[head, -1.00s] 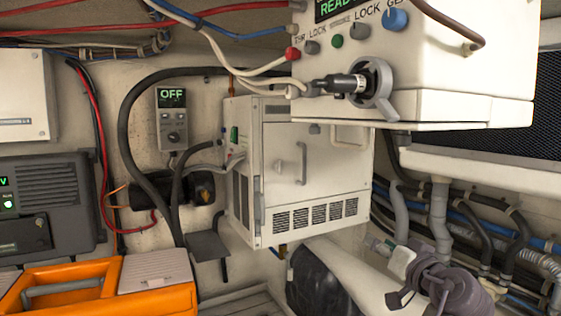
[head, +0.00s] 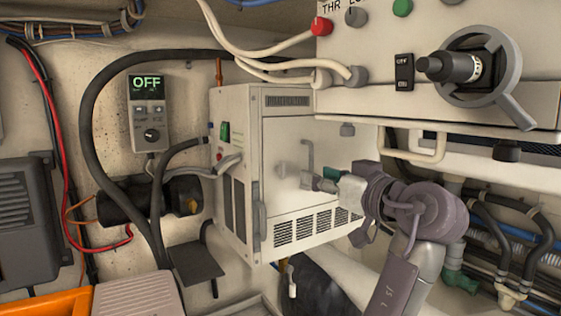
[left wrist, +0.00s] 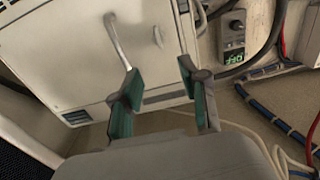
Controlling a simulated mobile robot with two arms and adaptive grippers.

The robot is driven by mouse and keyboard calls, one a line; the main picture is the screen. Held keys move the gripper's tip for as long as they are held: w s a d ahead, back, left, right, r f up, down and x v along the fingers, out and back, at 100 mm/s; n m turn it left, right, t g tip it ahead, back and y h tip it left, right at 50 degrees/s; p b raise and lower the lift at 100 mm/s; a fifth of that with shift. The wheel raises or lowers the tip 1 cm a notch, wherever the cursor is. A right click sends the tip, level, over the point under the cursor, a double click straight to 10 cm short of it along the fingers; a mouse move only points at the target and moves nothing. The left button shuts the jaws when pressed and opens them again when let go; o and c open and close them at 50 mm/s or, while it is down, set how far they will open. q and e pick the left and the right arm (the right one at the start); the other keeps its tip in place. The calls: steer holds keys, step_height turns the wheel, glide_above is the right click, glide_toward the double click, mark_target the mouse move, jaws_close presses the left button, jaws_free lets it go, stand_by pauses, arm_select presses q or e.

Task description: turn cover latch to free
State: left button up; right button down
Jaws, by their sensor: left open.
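The white cabinet (head: 285,140) has a front cover with a pale bar handle (head: 308,155) and a small pale turn latch (head: 281,169) to its left. In the left wrist view the handle (left wrist: 117,38) and the small latch (left wrist: 158,37) stand out from the cover. My left gripper (head: 315,181) is in front of the cover, just right of the latch, partly over the handle's lower end. In the left wrist view its green-padded fingers (left wrist: 158,82) are apart with nothing between them. The latch appears beyond the fingertips, apart from them. My right gripper is out of view.
A control box with a large rotary lever (head: 480,70) overhangs at upper right. A controller reading OFF (head: 150,110) is on the wall at left. Black hoses (head: 90,130) loop beside the cabinet. An orange case (head: 50,303) sits at lower left.

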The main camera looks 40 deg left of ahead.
arm_select(q)
steer(key=p, duration=0.3)
glide_toward(285, 164)
steer(key=a, duration=0.3)
steer(key=x, duration=0.2)
steer(key=w+p+x, duration=0.1)
steer(key=x, duration=0.2)
steer(key=shift+d+r+p, duration=0.1)
steer(key=shift+p, duration=0.2)
steer(key=shift+w+a, duration=0.25)
steer(key=shift+a, duration=0.3)
steer(key=shift+a+p, duration=0.1)
steer(key=shift+p, duration=0.2)
steer(key=shift+w+a, duration=0.1)
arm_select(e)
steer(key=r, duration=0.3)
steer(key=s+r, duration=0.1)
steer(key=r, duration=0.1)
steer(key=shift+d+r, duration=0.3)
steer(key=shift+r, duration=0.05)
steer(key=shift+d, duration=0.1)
arm_select(q)
jaws_close()
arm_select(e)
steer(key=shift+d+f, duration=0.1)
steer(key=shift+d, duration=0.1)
